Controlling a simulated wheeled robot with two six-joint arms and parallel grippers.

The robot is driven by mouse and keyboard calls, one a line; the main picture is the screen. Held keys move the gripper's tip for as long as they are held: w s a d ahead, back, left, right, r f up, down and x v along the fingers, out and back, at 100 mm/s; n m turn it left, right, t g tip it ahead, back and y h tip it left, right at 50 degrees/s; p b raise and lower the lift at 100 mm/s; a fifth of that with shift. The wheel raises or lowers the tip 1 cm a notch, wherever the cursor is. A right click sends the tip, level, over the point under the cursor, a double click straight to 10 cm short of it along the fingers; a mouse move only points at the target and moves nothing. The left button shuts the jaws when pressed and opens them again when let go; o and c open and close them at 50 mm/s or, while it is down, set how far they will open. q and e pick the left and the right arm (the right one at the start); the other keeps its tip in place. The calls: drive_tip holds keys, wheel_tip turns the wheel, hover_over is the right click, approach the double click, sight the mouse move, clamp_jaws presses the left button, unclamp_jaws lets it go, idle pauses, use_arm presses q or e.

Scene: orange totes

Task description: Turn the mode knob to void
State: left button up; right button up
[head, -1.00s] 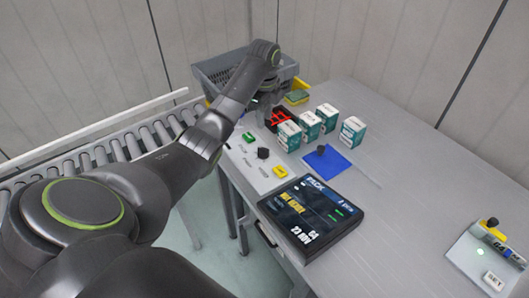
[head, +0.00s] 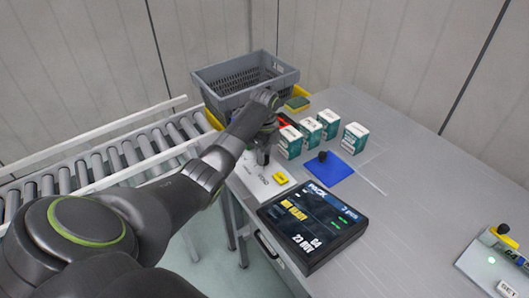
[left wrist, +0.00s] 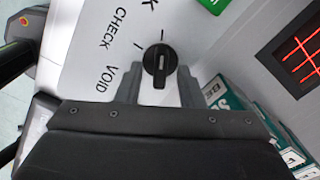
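The mode knob (left wrist: 160,66) is a black round knob on a white panel (left wrist: 85,50) lettered CHECK and VOID, with a third label cut off. Its pale pointer line faces up in the left wrist view, towards a tick mark near the cut-off label, not VOID. My left gripper (left wrist: 160,88) is open, with one finger on each side of the knob. I cannot tell whether the fingers touch it. In the head view my left gripper (head: 262,156) is over the panel and hides the knob. My right gripper is not in view.
A dark screen (head: 312,222) reading PACK lies in front of the panel, near a yellow button (head: 281,178). White-green boxes (head: 354,138), a blue mat (head: 328,170) and a grey crate (head: 246,78) are close. A roller conveyor (head: 95,170) runs left. The table's right middle is clear.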

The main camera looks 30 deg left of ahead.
use_arm(q)
drive_tip(key=shift+c, duration=0.3)
clamp_jaws()
